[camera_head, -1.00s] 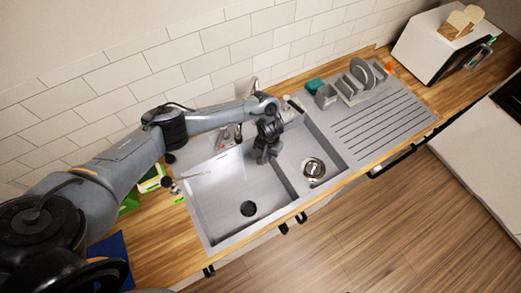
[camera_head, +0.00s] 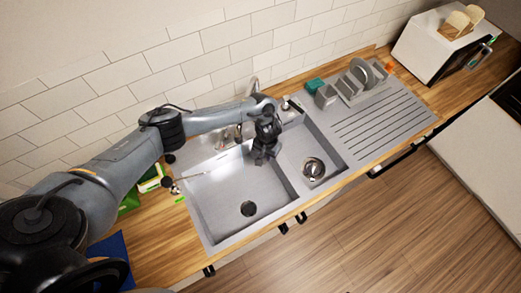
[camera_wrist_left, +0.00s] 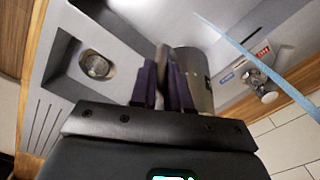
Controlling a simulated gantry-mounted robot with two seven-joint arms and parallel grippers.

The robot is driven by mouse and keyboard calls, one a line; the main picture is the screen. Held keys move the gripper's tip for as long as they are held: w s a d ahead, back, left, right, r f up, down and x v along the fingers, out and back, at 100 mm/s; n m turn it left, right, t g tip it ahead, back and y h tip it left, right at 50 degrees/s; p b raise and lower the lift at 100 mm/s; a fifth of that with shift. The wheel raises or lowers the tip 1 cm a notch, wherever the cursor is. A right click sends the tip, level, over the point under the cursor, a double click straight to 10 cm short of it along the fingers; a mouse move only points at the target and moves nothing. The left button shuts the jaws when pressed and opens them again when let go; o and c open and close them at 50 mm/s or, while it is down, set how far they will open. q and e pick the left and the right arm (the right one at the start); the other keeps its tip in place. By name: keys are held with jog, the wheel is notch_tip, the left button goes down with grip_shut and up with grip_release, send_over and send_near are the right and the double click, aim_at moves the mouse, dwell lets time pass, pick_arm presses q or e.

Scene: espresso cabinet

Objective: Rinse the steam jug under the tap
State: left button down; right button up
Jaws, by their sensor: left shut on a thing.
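My left gripper (camera_head: 264,155) hangs over the sink near the divider between the two basins. In the left wrist view its dark fingers (camera_wrist_left: 165,85) are shut on a part of a grey metal vessel, which appears to be the steam jug (camera_wrist_left: 197,72). Much of the jug is hidden by the fingers, and in the head view I cannot make it out. The tap (camera_head: 254,84) stands behind the gripper at the wall side. In the wrist view a tap fitting (camera_wrist_left: 262,84) has red and blue marks. A pale blue strip crosses there; I cannot tell whether it is water. My right gripper is not in view.
The large left basin (camera_head: 225,190) has a dark drain, and the small right basin (camera_head: 302,150) has a metal strainer. A ribbed drainboard (camera_head: 385,125) and dish rack (camera_head: 350,92) lie to the right.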

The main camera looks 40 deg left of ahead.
pick_arm(q)
jog(key=shift+w+d, duration=0.15)
jog(key=shift+w, duration=0.2)
jog(key=shift+s, duration=0.25)
jog(key=shift+s+a, duration=0.25)
jog(key=shift+s, duration=0.1)
jog(key=shift+w+d, duration=0.1)
jog(key=shift+w, duration=0.1)
jog(key=shift+w+d, duration=0.15)
jog(key=shift+w, duration=0.25)
jog(key=shift+s, duration=0.2)
jog(key=shift+s+a, duration=0.25)
jog(key=shift+s, duration=0.15)
